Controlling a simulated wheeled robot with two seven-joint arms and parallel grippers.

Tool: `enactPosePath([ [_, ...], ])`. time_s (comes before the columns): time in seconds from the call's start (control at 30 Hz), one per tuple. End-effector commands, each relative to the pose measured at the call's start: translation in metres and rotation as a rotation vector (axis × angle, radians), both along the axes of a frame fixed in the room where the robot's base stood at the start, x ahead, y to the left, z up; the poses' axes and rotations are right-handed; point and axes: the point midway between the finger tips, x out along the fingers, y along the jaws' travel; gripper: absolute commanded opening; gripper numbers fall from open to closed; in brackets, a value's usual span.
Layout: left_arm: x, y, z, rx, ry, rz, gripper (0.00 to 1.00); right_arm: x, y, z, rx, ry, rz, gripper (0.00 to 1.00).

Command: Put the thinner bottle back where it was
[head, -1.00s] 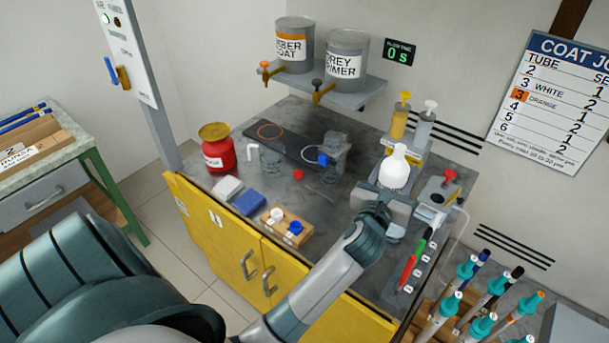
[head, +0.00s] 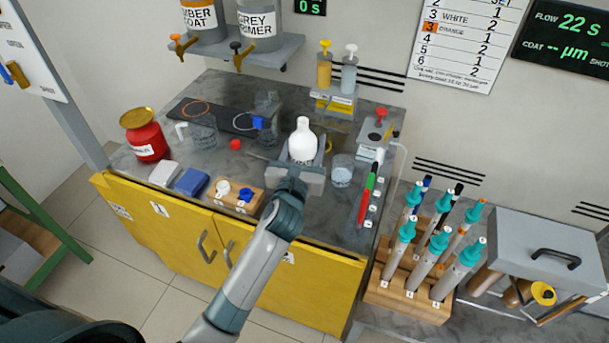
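The white bottle (head: 302,146), which I take to be the thinner bottle, is upright over the middle of the grey counter. My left gripper (head: 301,168) has its fingers on either side of the bottle's lower body and appears shut on it. The gripper hides the bottle's base, so I cannot tell whether it touches the counter. A red container with a yellow lid (head: 147,140) stands at the counter's left end; its label is too small to read surely. My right gripper is not in view.
A clear cup (head: 342,171) stands just right of the bottle. Glass vessels (head: 203,136) stand behind left. A wooden block with caps (head: 236,196) is front left. Red and green pens (head: 367,193) and a pump unit (head: 376,133) are right. A tube rack (head: 416,283) is farther right.

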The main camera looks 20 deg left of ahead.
Motion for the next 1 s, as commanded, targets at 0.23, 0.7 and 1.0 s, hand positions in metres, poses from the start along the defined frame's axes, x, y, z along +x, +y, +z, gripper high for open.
enactPosePath([
  [0.23,0.0,0.0,-0.037,-0.002,0.002,0.002,0.16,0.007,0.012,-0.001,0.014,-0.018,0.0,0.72],
  [0.7,0.0,0.0,-0.046,0.0,0.0,0.001,0.16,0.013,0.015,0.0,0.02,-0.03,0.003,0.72],
  [1.0,0.0,0.0,-0.077,-0.001,0.001,0.002,0.16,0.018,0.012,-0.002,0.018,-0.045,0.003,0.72],
])
